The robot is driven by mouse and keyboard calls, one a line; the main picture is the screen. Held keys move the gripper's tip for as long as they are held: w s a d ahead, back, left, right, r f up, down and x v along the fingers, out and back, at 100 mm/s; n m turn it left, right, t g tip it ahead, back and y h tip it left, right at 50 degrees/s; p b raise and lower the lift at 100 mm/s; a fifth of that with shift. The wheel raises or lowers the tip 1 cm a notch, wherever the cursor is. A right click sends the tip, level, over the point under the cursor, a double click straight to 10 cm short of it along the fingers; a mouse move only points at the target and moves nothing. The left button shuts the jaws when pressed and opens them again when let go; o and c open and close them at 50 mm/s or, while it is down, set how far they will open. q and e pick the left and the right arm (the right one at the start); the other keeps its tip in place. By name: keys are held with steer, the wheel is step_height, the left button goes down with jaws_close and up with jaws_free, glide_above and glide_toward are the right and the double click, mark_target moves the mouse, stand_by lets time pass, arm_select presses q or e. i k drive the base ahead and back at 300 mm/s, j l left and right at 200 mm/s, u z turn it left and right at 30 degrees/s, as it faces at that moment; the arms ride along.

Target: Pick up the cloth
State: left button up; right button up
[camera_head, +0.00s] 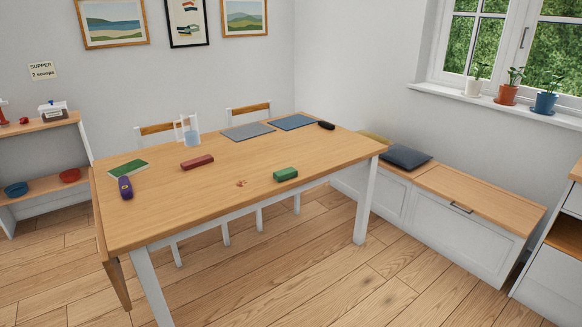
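No object is clearly recognisable as the cloth in the head view. On the wooden table (225,205) lie a small green block-like item (286,174) near the front edge and a dark red one (197,162) farther back; I cannot tell whether either is folded fabric. A flat grey mat (248,131) and a flat blue mat (292,121) lie at the table's back right. Small reddish-brown bits (242,183) lie near the front middle. Neither of my grippers is in view.
A clear jug (187,132), green book (127,168), purple item (125,187) and dark item (326,125) are on the table. Chairs stand behind it. A bench (470,195) with a dark cushion (405,157) is right; a shelf (45,186) is left. Front floor is clear.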

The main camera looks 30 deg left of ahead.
mark_target(289, 173)
steer(key=i+j+u, duration=0.15)
steer(key=i+u, duration=0.6)
steer(key=i+l+u, duration=0.1)
steer(key=i+u, duration=0.25)
steer(key=i, duration=0.1)
